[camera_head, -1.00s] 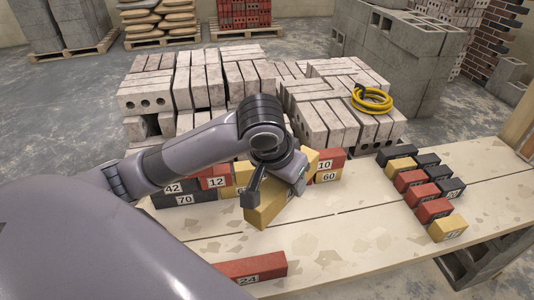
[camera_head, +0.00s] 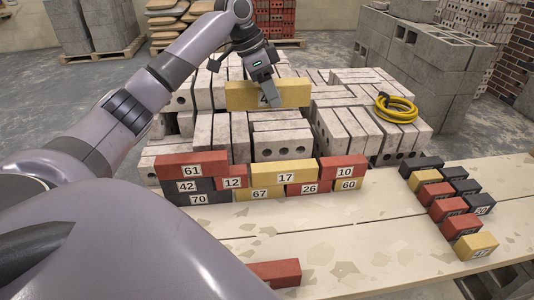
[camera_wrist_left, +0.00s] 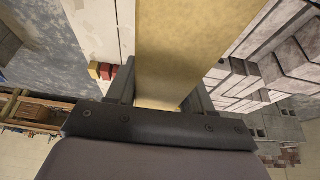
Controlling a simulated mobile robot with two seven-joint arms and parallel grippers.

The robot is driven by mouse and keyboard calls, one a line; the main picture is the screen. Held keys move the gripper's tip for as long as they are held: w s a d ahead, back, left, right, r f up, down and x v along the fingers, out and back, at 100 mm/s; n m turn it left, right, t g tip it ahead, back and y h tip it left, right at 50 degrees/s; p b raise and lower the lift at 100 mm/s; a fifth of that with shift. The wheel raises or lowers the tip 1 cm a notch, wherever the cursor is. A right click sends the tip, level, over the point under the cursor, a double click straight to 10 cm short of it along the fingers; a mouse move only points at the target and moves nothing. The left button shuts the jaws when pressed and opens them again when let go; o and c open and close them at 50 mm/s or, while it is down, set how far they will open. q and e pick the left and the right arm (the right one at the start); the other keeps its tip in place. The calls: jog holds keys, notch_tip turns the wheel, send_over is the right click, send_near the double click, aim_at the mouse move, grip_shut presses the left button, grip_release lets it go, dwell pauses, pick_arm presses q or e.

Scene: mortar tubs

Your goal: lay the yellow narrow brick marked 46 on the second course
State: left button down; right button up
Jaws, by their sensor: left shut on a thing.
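My left gripper (camera_head: 266,88) is shut on a yellow brick (camera_head: 295,94) and holds it level, raised above the brick wall. A finger covers most of the brick's label; only a "4" shows. The yellow brick also fills the middle of the left wrist view (camera_wrist_left: 180,45), between the fingers. The low wall has a bottom course with 70, 67, 26 and 60. Its second course has black 42 (camera_head: 187,187), red 12 (camera_head: 232,183), yellow 17 (camera_head: 285,174) and red 10 (camera_head: 344,168). Red 61 (camera_head: 192,168) lies on top at the left end. My right gripper is not in view.
Several loose red, black and yellow bricks (camera_head: 442,208) stand in rows on the right of the pale table (camera_head: 350,235). A red brick (camera_head: 275,273) lies near the front edge. Stacked pale blocks (camera_head: 285,147) with a yellow hose (camera_head: 397,109) stand behind the wall.

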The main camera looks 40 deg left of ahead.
pick_arm(q)
notch_tip(320, 180, down, 14)
jog(key=shift+a+f+b, duration=0.15)
jog(key=shift+b, duration=0.9)
jog(key=shift+f+b, duration=0.3)
jog(key=shift+f, duration=2.35)
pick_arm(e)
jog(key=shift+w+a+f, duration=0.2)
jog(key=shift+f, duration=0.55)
pick_arm(q)
jog(key=shift+c, duration=2.2)
grip_release()
jog(key=shift+f, duration=0.15)
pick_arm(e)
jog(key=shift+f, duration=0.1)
pick_arm(q)
jog(key=p+v, duration=0.1)
jog(key=v, duration=1.1)
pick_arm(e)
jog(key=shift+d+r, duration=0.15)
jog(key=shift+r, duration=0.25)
